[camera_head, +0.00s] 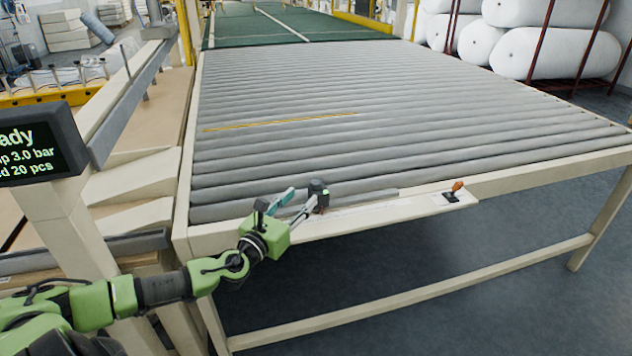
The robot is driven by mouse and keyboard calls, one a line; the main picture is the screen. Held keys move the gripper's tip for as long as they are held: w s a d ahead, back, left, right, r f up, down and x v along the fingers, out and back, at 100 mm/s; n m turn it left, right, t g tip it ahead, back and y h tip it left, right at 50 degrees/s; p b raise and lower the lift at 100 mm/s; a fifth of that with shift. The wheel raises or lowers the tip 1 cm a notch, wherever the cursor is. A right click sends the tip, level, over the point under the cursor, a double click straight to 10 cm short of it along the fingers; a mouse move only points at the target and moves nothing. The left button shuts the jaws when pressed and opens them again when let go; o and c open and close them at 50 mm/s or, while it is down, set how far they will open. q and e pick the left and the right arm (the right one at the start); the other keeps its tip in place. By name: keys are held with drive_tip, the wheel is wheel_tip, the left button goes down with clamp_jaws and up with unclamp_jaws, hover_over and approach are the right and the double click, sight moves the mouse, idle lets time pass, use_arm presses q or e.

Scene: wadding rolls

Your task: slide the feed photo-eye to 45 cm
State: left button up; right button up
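The feed photo-eye appears to be the small dark block (318,190) with a green spot on top. It stands at the front edge of the roller table, near its left end. A pale scale strip (372,210) runs along the front rail to its right; its marks are too small to read. My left gripper (299,199) reaches in from the left with its fingers apart. Its right fingertip overlaps the photo-eye's lower left side in the picture; I cannot tell whether they touch. The other fingertip is to the left, clear of the block. My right gripper is out of view.
An orange-handled lever (458,186) on a black base sits at the strip's right end. Grey rollers (400,110) fill the table behind. A display post (35,148) stands at left. White wadding rolls (560,53) lie on a rack at back right. Open floor lies in front.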

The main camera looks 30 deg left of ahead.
sight(313, 185)
use_arm(q)
drive_tip(key=w, duration=0.8)
drive_tip(key=shift+a+p, duration=0.3)
drive_tip(key=shift+p, duration=0.1)
drive_tip(key=shift+w+f, duration=0.1)
drive_tip(key=shift+w, duration=0.5)
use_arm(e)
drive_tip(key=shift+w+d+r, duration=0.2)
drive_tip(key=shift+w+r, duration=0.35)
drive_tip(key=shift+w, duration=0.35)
use_arm(q)
drive_tip(key=shift+c, duration=0.5)
